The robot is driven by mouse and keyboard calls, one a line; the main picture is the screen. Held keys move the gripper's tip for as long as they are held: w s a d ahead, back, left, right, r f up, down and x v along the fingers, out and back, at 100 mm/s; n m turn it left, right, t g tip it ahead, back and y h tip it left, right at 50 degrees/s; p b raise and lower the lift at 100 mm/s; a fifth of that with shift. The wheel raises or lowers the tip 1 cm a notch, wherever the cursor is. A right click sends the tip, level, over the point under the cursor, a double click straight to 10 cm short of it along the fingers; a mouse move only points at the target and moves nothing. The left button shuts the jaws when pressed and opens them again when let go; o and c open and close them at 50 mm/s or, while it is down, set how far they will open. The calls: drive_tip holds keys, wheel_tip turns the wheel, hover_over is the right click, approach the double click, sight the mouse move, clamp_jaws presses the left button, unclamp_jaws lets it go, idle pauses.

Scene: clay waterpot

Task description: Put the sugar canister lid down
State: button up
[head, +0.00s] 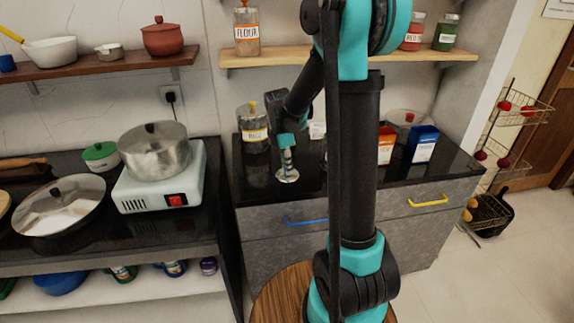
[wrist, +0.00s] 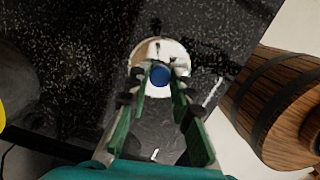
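The sugar canister lid (head: 288,177) is a shiny silver disc at the tip of my gripper, over the dark counter. In the wrist view the lid (wrist: 180,55) has a blue knob (wrist: 160,75) between my fingertips. My gripper (wrist: 159,72) appears closed on this knob. In the head view my gripper (head: 287,153) points down, with the lid low near the counter's front part. I cannot tell whether the lid touches the counter. A canister with a white label (head: 317,130) is mostly hidden behind my arm, so I cannot tell its contents.
A lidded canister with a yellow knob (head: 253,130) stands behind, left of my gripper. An orange box (head: 386,147) and a blue box (head: 423,145) stand to the right. Dark counter (head: 258,180) is clear around the lid. A pot (head: 155,152) sits on a stove.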

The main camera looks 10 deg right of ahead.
sight(283, 174)
drive_tip(key=o, duration=0.4)
wheel_tip(283, 174, up, 12)
drive_tip(key=a, duration=0.1)
drive_tip(key=s+d+f+m+t, duration=0.2)
drive_tip(key=s+f+m, duration=0.5)
drive_tip(key=s+m, duration=0.3)
drive_tip(key=s+d+f+m+t+y, duration=0.1)
drive_tip(key=s+d+f+m+t, duration=0.1)
drive_tip(key=s+f+m, duration=0.5)
drive_tip(key=s+d+m, duration=0.1)
drive_tip(key=s+m, duration=0.2)
drive_tip(key=s, duration=0.2)
drive_tip(key=shift+d+r, duration=0.1)
